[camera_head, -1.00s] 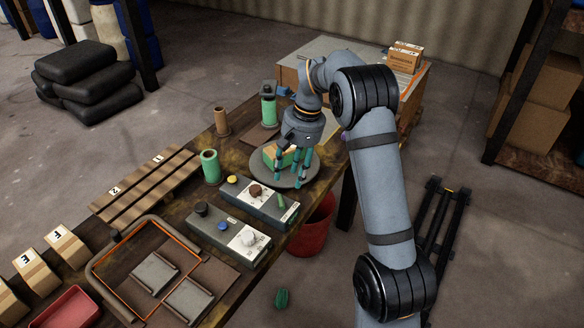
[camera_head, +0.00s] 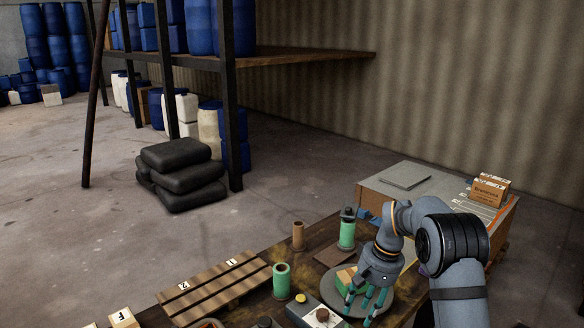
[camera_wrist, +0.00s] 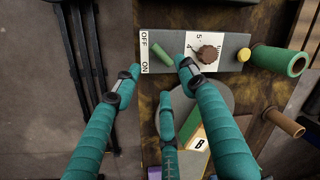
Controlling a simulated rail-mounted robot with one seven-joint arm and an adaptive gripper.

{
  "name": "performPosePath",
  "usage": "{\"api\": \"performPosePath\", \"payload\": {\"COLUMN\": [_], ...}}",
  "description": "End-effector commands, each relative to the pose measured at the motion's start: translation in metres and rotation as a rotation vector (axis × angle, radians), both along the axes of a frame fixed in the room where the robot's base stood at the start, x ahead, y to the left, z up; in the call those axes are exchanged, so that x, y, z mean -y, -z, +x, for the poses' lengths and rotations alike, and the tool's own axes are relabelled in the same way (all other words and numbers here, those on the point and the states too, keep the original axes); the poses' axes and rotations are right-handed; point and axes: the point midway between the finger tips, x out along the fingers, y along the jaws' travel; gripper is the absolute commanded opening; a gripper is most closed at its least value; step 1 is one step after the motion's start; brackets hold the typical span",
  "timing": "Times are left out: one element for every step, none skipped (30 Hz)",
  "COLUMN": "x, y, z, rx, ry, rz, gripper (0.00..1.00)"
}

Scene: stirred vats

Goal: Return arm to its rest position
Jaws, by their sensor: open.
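My gripper (camera_head: 366,308) hangs fingers-down over a round grey plate (camera_head: 385,304) on the workbench. Its teal fingers are spread and nothing is between them. A small green and orange block (camera_head: 346,278) stands on the plate, beside the fingers. In the wrist view my gripper (camera_wrist: 158,82) shows open fingers, with the block's lettered face (camera_wrist: 198,146) partly hidden behind them. The round plate (camera_wrist: 218,93) is also partly hidden there. My arm is bent and reaches in from the right in the head view.
A control box (camera_wrist: 222,44) with an OFF/ON switch, a dial and a yellow button lies close to the fingers. Green spools (camera_head: 282,280) (camera_head: 347,232) and a brown tube (camera_head: 298,236) stand on the bench. A large carton (camera_head: 425,185) is behind my arm. Black sacks (camera_head: 180,172) lie on the floor.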

Motion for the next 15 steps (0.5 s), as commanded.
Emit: {"api": "performPosePath", "payload": {"x": [-0.002, -0.003, -0.005, -0.006, -0.008, -0.009, -0.011, -0.012, -0.013, -0.014, -0.015, -0.016, -0.017, -0.016, -0.016], "y": [0.012, 0.018, 0.027, 0.033, 0.04, 0.048, 0.054, 0.06, 0.068, 0.073, 0.078, 0.084, 0.086, 0.08, 0.08], "z": [-0.002, -0.001, -0.001, -0.001, -0.001, -0.001, -0.001, -0.001, 0.0, 0.0, 0.0, 0.0, 0.0, 0.002, 0.002], "rx": [-0.007, -0.006, -0.006, -0.006, -0.007, -0.006, -0.006, -0.005, -0.006, -0.004, -0.005, -0.004, -0.003, -0.001, -0.002], "ry": [-0.001, -0.001, -0.001, -0.001, 0.0, -0.001, -0.001, -0.002, -0.001, 0.0, 0.001, -0.001, -0.004, -0.027, -0.051], "rz": [0.0, 0.001, 0.0, 0.0, 0.001, 0.0, 0.0, -0.001, 0.0, -0.001, 0.0, -0.001, -0.001, -0.001, -0.001], "gripper": [0.42, 0.42, 0.42, 0.42, 0.42, 0.42, 0.42, 0.42, 0.42, 0.42, 0.42, 0.42, 0.42, 0.42, 0.42]}}
